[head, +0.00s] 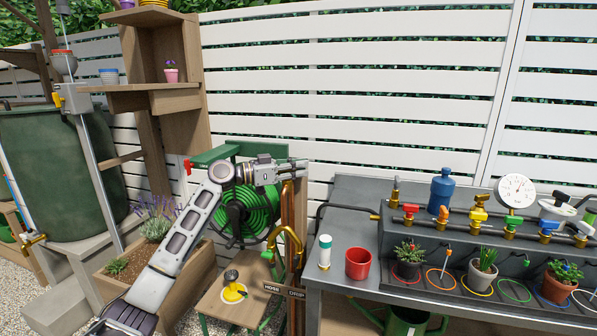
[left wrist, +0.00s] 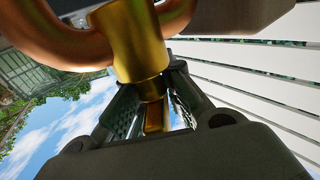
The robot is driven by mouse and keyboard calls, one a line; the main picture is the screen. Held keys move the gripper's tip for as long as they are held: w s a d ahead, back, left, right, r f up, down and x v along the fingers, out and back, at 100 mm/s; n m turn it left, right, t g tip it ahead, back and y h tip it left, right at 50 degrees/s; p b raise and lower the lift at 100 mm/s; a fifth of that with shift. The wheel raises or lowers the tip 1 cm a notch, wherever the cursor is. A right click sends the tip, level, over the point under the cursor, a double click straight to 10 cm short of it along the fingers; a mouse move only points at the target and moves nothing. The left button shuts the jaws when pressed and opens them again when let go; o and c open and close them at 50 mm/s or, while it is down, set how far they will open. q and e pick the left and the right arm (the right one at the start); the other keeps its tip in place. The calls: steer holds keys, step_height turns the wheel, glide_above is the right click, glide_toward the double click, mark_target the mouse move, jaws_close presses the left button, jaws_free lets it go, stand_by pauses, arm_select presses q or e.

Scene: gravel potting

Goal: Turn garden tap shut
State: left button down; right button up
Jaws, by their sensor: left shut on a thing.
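The garden tap (head: 287,195) stands on a wooden post beside the bench. In the left wrist view its brass body (left wrist: 138,38) and curved copper pipe (left wrist: 50,32) fill the upper left. My left gripper (head: 296,166) reaches it from the left, at the top of the post. In the left wrist view the fingers (left wrist: 156,108) are shut on a narrow brass part (left wrist: 156,118) of the tap. The handle's turn angle cannot be told. My right gripper is not in view.
A green hose reel (head: 247,212) hangs close behind my left arm. A small wooden table (head: 228,308) with a yellow-and-black item stands below. The grey bench (head: 340,283) at right holds a red pot (head: 358,264), a white bottle (head: 325,252), plants and a valve manifold.

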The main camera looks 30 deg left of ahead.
arm_select(q)
steer(key=m+g+h, duration=0.1)
steer(key=m+g, duration=0.1)
steer(key=g, duration=0.1)
steer(key=s+m+g+h, duration=0.1)
steer(key=m+g+h, duration=0.1)
steer(key=g, duration=0.1)
steer(key=d+m+g+h, duration=0.1)
steer(key=m+g+h, duration=0.1)
steer(key=g, duration=0.1)
steer(key=shift+s+m, duration=0.35)
steer(key=shift+m, duration=0.05)
steer(key=shift+d+f+h, duration=0.1)
steer(key=shift+h, duration=0.2)
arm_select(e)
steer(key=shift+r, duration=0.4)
arm_select(q)
steer(key=c, duration=1.5)
jaws_free()
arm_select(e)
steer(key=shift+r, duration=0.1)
